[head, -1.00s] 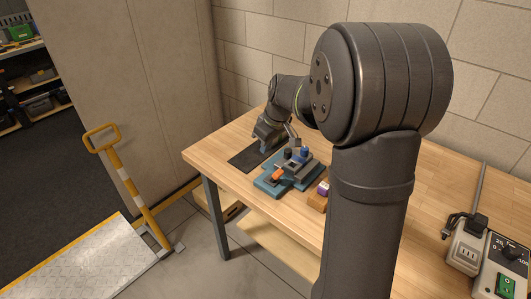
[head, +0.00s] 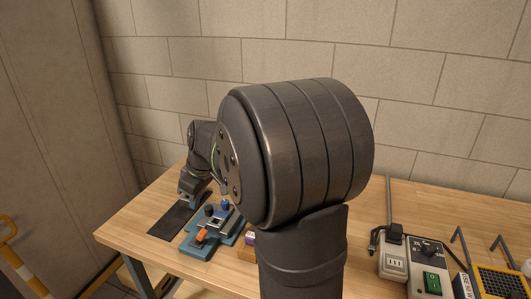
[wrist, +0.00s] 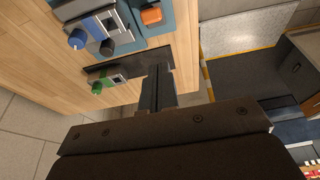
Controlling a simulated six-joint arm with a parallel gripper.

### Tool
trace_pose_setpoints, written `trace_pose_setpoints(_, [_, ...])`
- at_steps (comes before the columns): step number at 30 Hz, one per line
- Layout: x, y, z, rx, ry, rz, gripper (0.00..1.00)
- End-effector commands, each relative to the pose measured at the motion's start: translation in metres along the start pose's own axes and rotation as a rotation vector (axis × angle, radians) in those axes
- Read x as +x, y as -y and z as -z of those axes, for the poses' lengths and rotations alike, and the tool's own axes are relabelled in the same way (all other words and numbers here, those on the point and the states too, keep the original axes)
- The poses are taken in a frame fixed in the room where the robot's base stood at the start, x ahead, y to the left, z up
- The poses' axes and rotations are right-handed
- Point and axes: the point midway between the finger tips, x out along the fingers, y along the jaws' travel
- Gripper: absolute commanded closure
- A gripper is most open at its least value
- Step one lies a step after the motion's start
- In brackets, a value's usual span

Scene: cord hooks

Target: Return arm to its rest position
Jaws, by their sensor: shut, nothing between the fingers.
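My gripper (head: 188,198) is at the far left part of the wooden table, over or beside a dark mat (head: 168,222); the gap to the mat is unclear. My dark arm hides much of the table. In the wrist view the fingers (wrist: 157,92) are together with nothing between them. Close by stands a blue fixture (head: 196,246) with dark and blue knobs and an orange block (head: 202,236).
On the right of the table (head: 360,235) are a white socket box (head: 393,262) with a plug and cord, and a grey control box (head: 426,262) with a green switch. A block wall (head: 430,110) stands behind. The wrist view shows a small green-knobbed item (wrist: 108,82) by the mat.

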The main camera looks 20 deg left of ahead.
Motion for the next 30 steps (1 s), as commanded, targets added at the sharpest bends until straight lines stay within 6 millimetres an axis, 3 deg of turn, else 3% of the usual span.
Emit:
trace_pose_setpoints(8, [0.011,0.0,0.006,-0.001,0.001,0.002,1.0])
trace_pose_setpoints(21, [0.082,0.001,0.044,-0.002,0.002,0.003,1.0])
trace_pose_setpoints(22, [0.087,0.001,0.045,-0.001,0.002,0.002,1.0])
trace_pose_setpoints(26, [0.093,-0.001,0.016,0.005,0.002,0.0,1.0])
trace_pose_setpoints(30, [0.107,0.002,0.025,-0.011,0.088,0.021,1.0])
